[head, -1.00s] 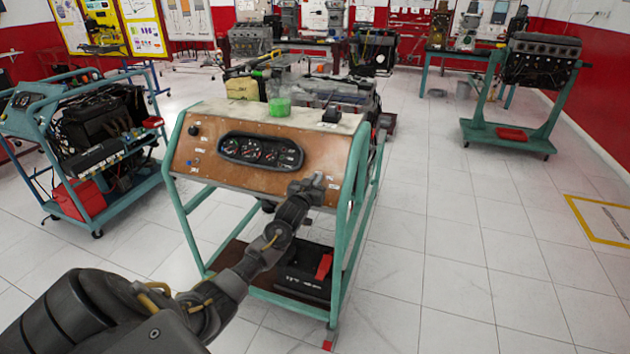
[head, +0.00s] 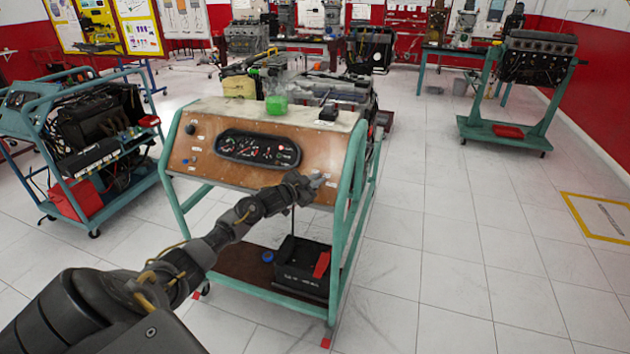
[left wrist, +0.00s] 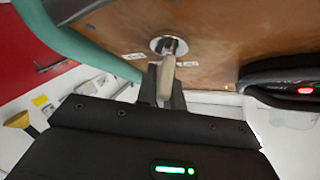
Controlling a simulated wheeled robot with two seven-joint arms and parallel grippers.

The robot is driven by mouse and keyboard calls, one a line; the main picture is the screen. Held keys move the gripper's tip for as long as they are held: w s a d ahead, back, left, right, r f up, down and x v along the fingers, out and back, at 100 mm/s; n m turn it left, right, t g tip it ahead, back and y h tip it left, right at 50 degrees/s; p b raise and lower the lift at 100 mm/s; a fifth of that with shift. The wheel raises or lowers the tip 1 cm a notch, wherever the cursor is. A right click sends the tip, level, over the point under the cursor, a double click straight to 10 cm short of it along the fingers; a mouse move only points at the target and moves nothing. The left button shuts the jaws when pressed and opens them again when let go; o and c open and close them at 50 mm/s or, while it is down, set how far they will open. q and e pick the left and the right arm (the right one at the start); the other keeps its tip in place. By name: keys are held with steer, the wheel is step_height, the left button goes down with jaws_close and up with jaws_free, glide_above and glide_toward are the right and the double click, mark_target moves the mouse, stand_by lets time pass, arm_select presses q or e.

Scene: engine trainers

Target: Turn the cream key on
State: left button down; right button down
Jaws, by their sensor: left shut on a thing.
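The cream key (left wrist: 167,80) sits in a round metal lock (left wrist: 168,46) on the brown panel (left wrist: 215,30) in the left wrist view. My left gripper (left wrist: 165,90) is shut on the key, with its fingers at the key's sides. In the head view my left gripper (head: 318,180) is at the lower right part of the trainer's panel (head: 205,150), and it hides the key and lock there. My right gripper is in neither view.
The panel carries a gauge cluster (head: 258,149), with a red light lit in the wrist view. A green-framed stand (head: 350,190) holds the panel. A black battery (head: 300,262) is on its lower shelf. Another engine trainer (head: 90,135) is at left.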

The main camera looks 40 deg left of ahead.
arm_select(q)
steer(key=shift+m, duration=0.3)
steer(key=c, duration=1.5)
jaws_free()
steer(key=shift+s, duration=0.1)
steer(key=s, duration=0.7)
steer(key=s+a+r+b, duration=0.1)
steer(key=s, duration=0.2)
steer(key=shift+s+r, duration=0.1)
steer(key=shift+s, duration=0.2)
